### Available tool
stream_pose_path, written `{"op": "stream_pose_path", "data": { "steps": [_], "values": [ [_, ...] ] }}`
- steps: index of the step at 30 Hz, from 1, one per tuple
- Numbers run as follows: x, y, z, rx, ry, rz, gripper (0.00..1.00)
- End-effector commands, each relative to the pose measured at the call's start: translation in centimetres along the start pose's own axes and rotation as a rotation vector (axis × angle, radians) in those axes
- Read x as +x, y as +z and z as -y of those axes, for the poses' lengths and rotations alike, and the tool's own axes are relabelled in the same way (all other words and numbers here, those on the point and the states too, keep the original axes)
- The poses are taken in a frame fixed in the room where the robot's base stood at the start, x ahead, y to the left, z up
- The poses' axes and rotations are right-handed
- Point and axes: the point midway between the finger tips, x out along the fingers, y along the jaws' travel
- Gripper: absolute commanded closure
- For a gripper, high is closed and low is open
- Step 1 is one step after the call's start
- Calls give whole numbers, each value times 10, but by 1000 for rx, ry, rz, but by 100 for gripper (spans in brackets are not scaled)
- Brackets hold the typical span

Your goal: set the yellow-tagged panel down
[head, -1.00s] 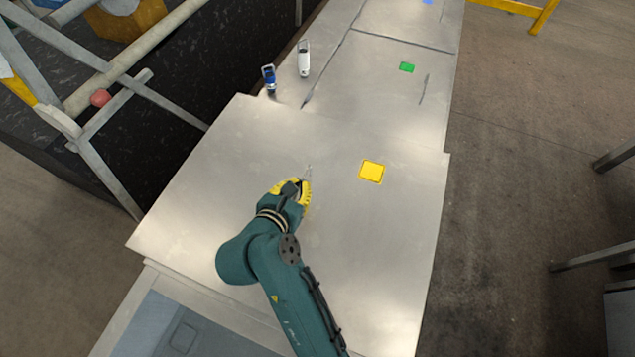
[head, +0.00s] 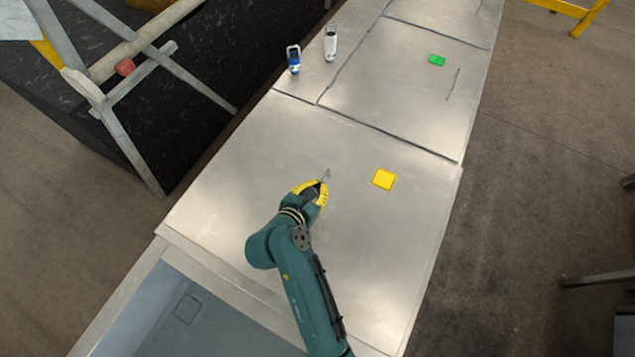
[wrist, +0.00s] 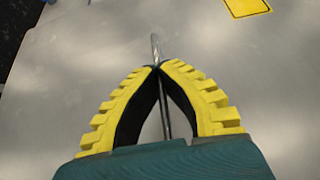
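The yellow-tagged panel (head: 240,175) is a large flat grey metal sheet in the lower middle of the head view. Its square yellow tag (head: 384,179) lies right of my gripper and also shows at the top of the wrist view (wrist: 247,7). My gripper (head: 324,183) is over the panel's middle. In the wrist view its yellow ridged fingertips (wrist: 158,67) meet on a thin upright metal handle (wrist: 155,44). The panel looks level and nearly lined up with the neighbouring panel. I cannot tell whether it rests fully on its support.
A green-tagged panel (head: 400,85) lies beyond, across a dark seam. A blue bottle-like item (head: 293,60) and a white one (head: 331,44) stand left of it. An open grey-blue bay (head: 190,310) is at the near edge. A pipe frame (head: 120,140) stands at left.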

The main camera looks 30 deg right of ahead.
Motion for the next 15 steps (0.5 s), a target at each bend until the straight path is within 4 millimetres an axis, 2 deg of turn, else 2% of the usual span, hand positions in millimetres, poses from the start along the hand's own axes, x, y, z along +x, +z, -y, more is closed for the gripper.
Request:
{"op": "stream_pose_path", "data": {
  "steps": [1,6,7,12,15],
  "values": [
    [-2,7,-2,7,5,10,100],
    [-1,5,-2,6,4,9,100],
    [1,-1,0,1,0,0,98],
    [0,-1,0,1,0,0,67],
    [0,-1,0,1,0,0,67]
  ]
}}
